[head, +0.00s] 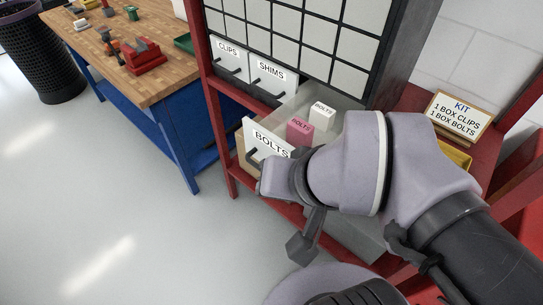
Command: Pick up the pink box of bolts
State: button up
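The pink box of bolts (300,131) stands in the pulled-out drawer labelled BOLTS (249,132), with its label facing up and forward. A white box (322,114) stands just behind it in the same drawer. My gripper (303,247) is at the end of my grey arm, in front of and below the drawer, apart from the pink box. My arm hides part of the drawer's right side. I cannot tell from this view whether the gripper fingers are open.
Closed drawers labelled CLIPS (229,60) and SHIMS (273,76) sit above the open drawer. A KIT sign (461,116) and a yellow tray (455,156) are on the red shelf at right. A wooden workbench (160,82) stands at left. The floor between is clear.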

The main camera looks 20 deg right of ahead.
aim_at(300, 132)
jog(key=i+j+z, duration=0.15)
jog(key=z, duration=0.25)
jog(key=i+j+z, duration=0.15)
jog(key=z, duration=0.25)
jog(key=j, duration=0.1)
